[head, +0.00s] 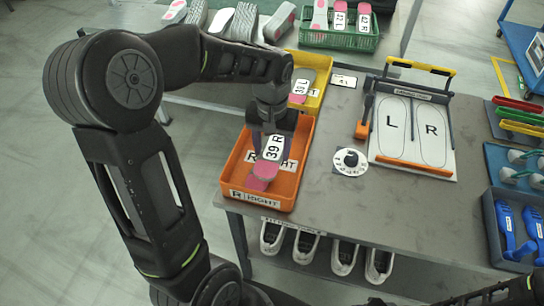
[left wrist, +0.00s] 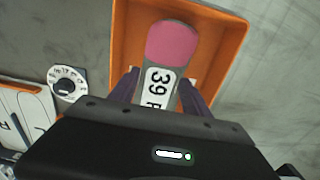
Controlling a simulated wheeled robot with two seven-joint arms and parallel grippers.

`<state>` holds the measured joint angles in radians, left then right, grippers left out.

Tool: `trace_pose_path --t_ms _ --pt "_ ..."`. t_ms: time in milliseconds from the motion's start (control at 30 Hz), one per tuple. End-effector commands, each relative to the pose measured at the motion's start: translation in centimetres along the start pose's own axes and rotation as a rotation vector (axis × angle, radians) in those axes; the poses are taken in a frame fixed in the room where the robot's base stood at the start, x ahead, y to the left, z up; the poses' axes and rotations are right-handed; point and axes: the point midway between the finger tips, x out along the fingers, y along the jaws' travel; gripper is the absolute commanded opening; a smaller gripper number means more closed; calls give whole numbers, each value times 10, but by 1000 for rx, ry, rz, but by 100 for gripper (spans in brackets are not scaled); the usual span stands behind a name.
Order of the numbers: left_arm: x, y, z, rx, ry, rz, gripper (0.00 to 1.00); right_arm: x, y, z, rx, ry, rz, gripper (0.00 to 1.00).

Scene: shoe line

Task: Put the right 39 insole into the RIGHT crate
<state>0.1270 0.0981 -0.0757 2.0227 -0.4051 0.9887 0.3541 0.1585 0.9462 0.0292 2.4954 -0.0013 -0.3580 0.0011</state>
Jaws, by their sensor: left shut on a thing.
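The right 39 insole (head: 265,172) is grey with a pink end and a white "39 R" label. My left gripper (head: 272,133) is shut on it, with a finger on each side of the label. In the left wrist view the insole (left wrist: 172,42) lies between the fingers (left wrist: 159,88), pink end pointing away. It is over the inside of the orange RIGHT crate (head: 262,197), whose walls surround it in the left wrist view (left wrist: 229,35). I cannot tell whether it touches the crate floor. My right gripper is not in view.
A yellow crate (head: 325,62) with a labelled insole stands behind the orange one. Right of it are a dial (head: 350,162) and a board marked L and R (head: 413,135). A green basket (head: 340,40) is at the back; blue bins stand right. White shoes (head: 344,257) are below the table.

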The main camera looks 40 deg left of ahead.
Motion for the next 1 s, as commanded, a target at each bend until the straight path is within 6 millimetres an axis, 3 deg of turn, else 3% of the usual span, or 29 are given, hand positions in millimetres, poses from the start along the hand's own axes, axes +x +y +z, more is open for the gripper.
trace_pose_path --t_ms 267,567,1000 --pt "2 0 0 0 0 0 17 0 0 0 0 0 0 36" --pt "36 0 0 1 -1 1 17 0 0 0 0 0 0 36" --pt "43 0 0 1 1 1 17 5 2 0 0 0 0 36"
